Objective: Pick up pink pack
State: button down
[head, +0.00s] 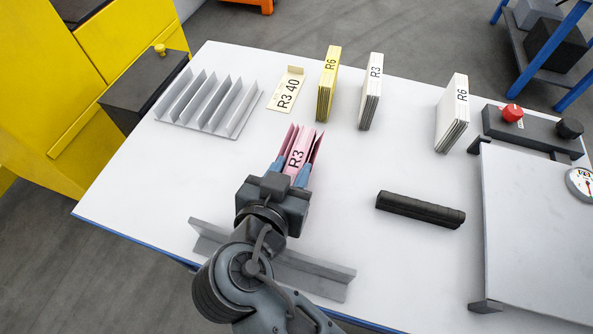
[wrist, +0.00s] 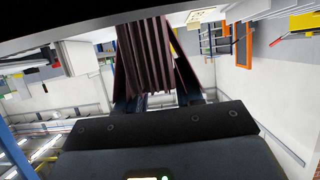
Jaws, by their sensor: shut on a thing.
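The pink pack (head: 298,154), marked R3, stands between the fingers of my gripper (head: 292,172) in the head view, left of the table's middle. Its leaves fan out at the top. My gripper is shut on it. In the wrist view the pack's dark pinkish leaves (wrist: 150,60) hang between the two fingers (wrist: 160,100). I cannot tell whether the pack's lower edge touches the table, as the gripper hides it.
A grey slotted rack (head: 208,105) stands at the back left, with an R3 40 card (head: 287,90) beside it. Yellow R6 (head: 328,85), white R3 (head: 371,92) and white R6 (head: 452,115) packs stand behind. A black bar (head: 420,209) lies right; a grey angled rail (head: 300,270) lies in front.

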dwell(0.3)
jog(key=shift+r, duration=0.45)
jog(key=r, duration=0.3)
jog(key=shift+d+r, duration=0.3)
jog(key=s+d+r+b, duration=0.1)
jog(key=s+d+r, duration=0.2)
jog(key=d+r, duration=0.3)
jog(key=d, duration=0.4)
jog(key=shift+s+d+r, duration=0.15)
jog(key=shift+d+r, duration=0.15)
